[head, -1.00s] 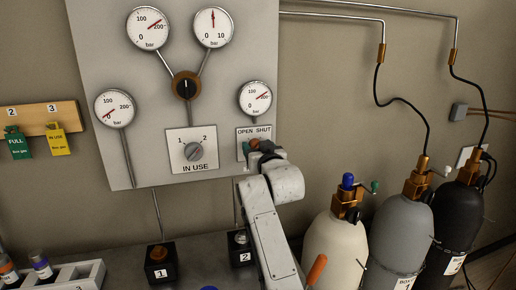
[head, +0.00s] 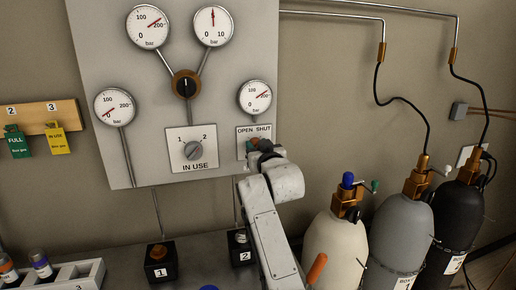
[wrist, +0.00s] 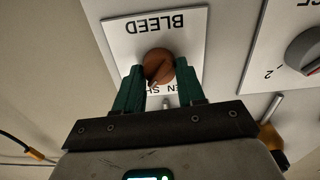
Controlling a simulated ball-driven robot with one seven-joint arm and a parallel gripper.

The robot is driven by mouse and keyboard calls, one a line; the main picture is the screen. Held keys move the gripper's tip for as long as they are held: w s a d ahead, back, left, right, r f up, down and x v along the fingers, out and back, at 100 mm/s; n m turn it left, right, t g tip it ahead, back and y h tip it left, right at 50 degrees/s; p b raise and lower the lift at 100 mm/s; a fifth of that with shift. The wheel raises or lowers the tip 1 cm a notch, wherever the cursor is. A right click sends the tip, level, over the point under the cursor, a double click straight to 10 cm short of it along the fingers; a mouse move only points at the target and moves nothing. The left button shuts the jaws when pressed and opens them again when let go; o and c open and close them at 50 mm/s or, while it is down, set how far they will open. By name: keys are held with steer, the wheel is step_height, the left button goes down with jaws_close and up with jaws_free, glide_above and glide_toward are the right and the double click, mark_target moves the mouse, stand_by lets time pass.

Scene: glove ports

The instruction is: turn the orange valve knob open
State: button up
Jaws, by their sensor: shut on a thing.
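The orange valve knob (head: 254,143) sits on a white plate (head: 242,133) marked OPEN and SHUT, low on the right of the grey panel. In the wrist view the round orange-brown knob (wrist: 158,65) shows a dark mark, and its plate (wrist: 190,22) reads BLEED upside down. My gripper (wrist: 160,80) has its green fingers on either side of the knob, shut on it. In the head view my gripper (head: 250,149) reaches the knob from below right and hides part of it and the plate.
The grey IN USE selector knob (head: 193,150) is left of the valve plate. Several gauges, such as this one (head: 255,96), and pipes are above. Gas cylinders (head: 337,250) stand to the right. Black blocks 1 (head: 160,262) and 2 (head: 239,250) are below.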

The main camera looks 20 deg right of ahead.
steer(key=shift+a+f+n+p, duration=0.15)
steer(key=shift+n+p, duration=0.1)
steer(key=shift+n, duration=4.1)
steer(key=shift+a+f+n+p, duration=0.1)
steer(key=shift+n+p, duration=0.15)
steer(key=shift+n, duration=4.1)
steer(key=o, duration=1)
steer(key=shift+s+b, duration=0.35)
steer(key=shift+s, duration=5.05)
